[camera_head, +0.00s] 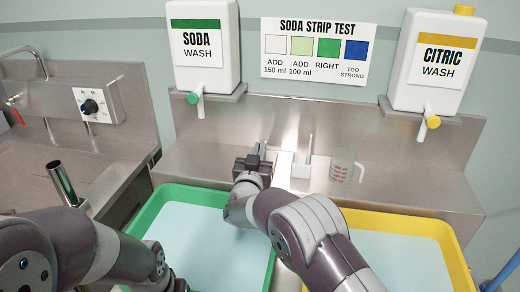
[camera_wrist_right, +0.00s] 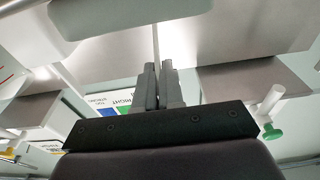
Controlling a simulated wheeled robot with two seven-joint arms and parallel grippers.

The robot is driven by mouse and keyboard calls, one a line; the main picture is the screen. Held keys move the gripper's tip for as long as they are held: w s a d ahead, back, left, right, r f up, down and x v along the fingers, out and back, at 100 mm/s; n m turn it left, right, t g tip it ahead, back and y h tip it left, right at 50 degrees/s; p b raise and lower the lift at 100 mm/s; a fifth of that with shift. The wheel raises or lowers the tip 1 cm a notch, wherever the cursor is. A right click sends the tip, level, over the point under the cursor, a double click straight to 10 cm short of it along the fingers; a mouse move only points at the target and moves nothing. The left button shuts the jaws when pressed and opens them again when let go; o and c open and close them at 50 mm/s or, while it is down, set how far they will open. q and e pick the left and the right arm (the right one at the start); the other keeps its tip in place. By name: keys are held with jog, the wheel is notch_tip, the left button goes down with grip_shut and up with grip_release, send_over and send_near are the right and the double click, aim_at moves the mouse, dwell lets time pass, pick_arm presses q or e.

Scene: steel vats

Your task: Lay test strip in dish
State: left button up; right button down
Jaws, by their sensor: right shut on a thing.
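My right gripper (camera_head: 256,154) is over the steel ledge at the back, just left of a small pale holder or dish. In the right wrist view the gripper (camera_wrist_right: 158,82) is shut on a thin pale test strip (camera_wrist_right: 155,42), which sticks out beyond the fingertips. The strip cannot be made out in the head view. A small pale, open-topped thing (camera_head: 301,170) stands on the ledge right of the gripper; I cannot tell if it is the dish. My left arm enters at lower left, but its gripper is out of view.
A clear measuring jug (camera_head: 344,166) stands on the ledge to the right. A green-rimmed vat (camera_head: 150,212) and a yellow-rimmed vat (camera_head: 440,232) are in front. Soda (camera_head: 204,45) and citric (camera_head: 437,55) dispensers flank a strip test chart (camera_head: 315,50).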

notch_tip(320, 180, down, 2)
jog(key=shift+f+b, duration=0.1)
jog(key=shift+b, duration=0.3)
jog(key=c, duration=1.2)
grip_release()
jog(key=v, duration=1.2)
jog(key=shift+s+b, duration=0.3)
jog(key=shift+s, duration=0.05)
